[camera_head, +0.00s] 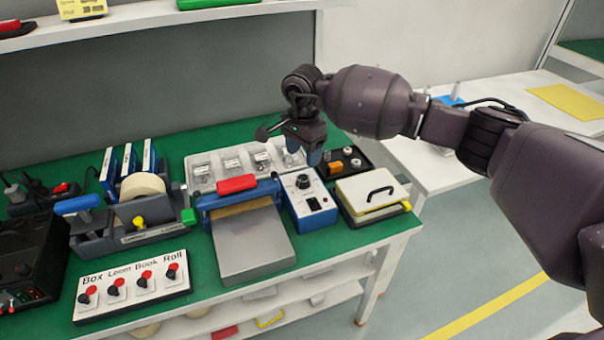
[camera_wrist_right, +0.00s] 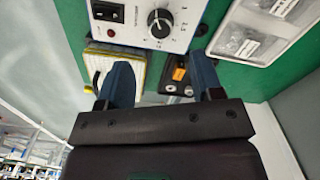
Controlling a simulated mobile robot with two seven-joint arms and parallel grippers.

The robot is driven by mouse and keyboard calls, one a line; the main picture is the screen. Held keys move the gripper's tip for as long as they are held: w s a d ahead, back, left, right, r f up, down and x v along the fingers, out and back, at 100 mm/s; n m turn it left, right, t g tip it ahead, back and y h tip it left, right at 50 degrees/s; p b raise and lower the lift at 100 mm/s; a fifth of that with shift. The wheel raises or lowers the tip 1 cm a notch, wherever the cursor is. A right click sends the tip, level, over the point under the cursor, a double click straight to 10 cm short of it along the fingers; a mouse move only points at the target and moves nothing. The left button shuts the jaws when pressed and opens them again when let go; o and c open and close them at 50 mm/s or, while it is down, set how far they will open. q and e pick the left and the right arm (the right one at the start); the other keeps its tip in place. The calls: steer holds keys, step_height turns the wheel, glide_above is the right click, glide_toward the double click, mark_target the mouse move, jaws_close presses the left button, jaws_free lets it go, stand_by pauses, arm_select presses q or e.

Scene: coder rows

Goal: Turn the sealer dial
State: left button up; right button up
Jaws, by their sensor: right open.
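The sealer's control box (camera_head: 312,208) is blue with a white top, and stands on the green bench right of the sealer (camera_head: 245,240) with its red-handled bar. Its black dial (camera_head: 303,182) sits near the back of the box's top. In the right wrist view the dial (camera_wrist_right: 160,23) has a numbered scale around it, at the top of the picture. My right gripper (camera_head: 314,155) hangs above and behind the dial, apart from it. In the wrist view its two blue fingers (camera_wrist_right: 163,78) are spread with nothing between them. My left gripper is not in view.
A cream box with a black handle (camera_head: 370,193) stands close right of the control box. A black tray with small parts (camera_head: 345,162) and a white tray of packets (camera_head: 205,170) lie behind. A labelled switch panel (camera_head: 135,292) and tape dispenser (camera_head: 140,215) stand left.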

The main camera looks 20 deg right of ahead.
mark_target(303, 178)
step_height(303, 178, down, 8)
steer(key=shift+r+b, duration=0.1)
steer(key=shift+b, duration=0.35)
steer(key=shift+c, duration=0.2)
steer(key=c, duration=0.9)
